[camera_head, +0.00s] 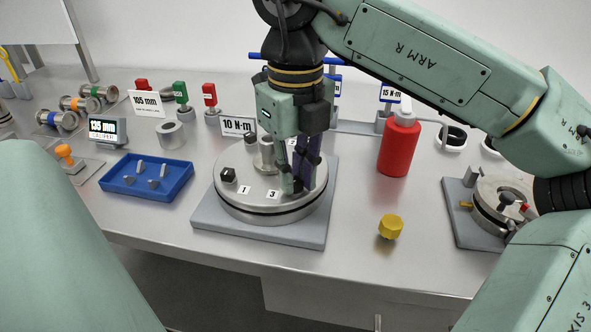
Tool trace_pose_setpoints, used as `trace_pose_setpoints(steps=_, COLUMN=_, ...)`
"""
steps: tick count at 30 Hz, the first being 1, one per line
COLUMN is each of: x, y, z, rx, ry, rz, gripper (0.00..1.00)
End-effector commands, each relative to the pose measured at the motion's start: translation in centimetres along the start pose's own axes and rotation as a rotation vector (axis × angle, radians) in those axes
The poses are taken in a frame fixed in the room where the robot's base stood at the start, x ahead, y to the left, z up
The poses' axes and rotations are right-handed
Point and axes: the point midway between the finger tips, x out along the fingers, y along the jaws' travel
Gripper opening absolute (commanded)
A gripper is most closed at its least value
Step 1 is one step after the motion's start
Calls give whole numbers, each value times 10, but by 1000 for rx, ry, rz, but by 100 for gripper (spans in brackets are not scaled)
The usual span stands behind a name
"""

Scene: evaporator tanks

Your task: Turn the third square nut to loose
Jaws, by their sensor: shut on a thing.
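A round grey metal lid (238,200) lies on a grey square base plate (215,225) near the middle of the bench. Number labels 1 (243,190) and 3 (272,194) show along its front. A dark square nut (228,175) stands at the left of the lid, and another (251,143) at the back left. A metal post (265,155) rises from the middle. My gripper (297,187) points down over the lid's front right, next to label 3, with its fingers shut on the third square nut. The fingers hide that nut.
A blue tray (148,192) with small metal pieces lies left of the lid. A red cylinder (399,148) and a yellow knob (390,227) stand to the right. Another round fixture (460,215) is at far right. A 10 N·m sign (238,127) stands behind the lid.

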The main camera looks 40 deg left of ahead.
Motion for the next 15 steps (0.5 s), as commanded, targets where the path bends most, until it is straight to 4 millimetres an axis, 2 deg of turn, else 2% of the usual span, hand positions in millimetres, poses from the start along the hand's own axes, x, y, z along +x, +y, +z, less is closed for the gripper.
trace_pose_setpoints(steps=8, x=0, y=0, z=0, rx=-41, ry=0, rz=0, gripper=0)
trace_pose_setpoints(steps=15, x=-1, y=0, z=0, rx=-182, ry=0, rz=0, gripper=0)
